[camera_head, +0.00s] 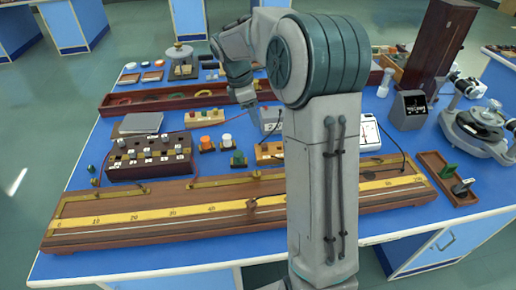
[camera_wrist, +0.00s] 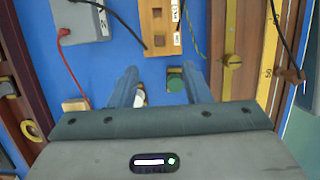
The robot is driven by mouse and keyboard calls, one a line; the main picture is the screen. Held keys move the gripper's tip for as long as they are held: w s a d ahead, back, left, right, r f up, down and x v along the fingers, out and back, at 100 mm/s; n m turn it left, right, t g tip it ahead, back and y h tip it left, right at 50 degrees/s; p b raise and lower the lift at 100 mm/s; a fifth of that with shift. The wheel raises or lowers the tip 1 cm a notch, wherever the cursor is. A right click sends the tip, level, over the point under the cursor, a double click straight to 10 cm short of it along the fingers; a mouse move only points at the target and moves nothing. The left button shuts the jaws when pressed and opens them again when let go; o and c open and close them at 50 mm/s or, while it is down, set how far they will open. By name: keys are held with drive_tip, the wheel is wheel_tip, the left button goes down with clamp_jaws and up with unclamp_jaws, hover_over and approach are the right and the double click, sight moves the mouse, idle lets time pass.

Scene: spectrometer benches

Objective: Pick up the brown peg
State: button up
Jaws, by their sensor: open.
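I cannot pick out the brown peg with certainty. A small brownish piece (camera_head: 95,181) lies on the blue bench at the left, just below a small green piece (camera_head: 90,168); it is too small to identify. My gripper (camera_wrist: 158,78) is open and empty in the wrist view, its two fingers reaching over the bench. A green knob (camera_wrist: 175,82) on a dark base lies by the right finger, and a white knob (camera_wrist: 140,99) shows by the left finger. In the head view the green knob (camera_head: 238,159) and white knob (camera_head: 227,140) stand left of my arm.
A long wooden metre bridge (camera_head: 150,220) spans the front of the bench. A dark box with several knobs (camera_head: 150,155) stands at the left. A wooden block (camera_wrist: 160,25) and a grey box (camera_wrist: 80,20) lie beyond my fingers. Wires cross the bench. My arm hides the middle right.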

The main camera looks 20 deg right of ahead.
hover_over(264, 146)
drive_tip(key=a, duration=0.1)
wheel_tip(264, 146, down, 8)
drive_tip(key=shift+w+a+f, duration=0.1)
drive_tip(key=shift+w+a, duration=0.05)
drive_tip(key=shift+x, duration=2.3)
clamp_jaws()
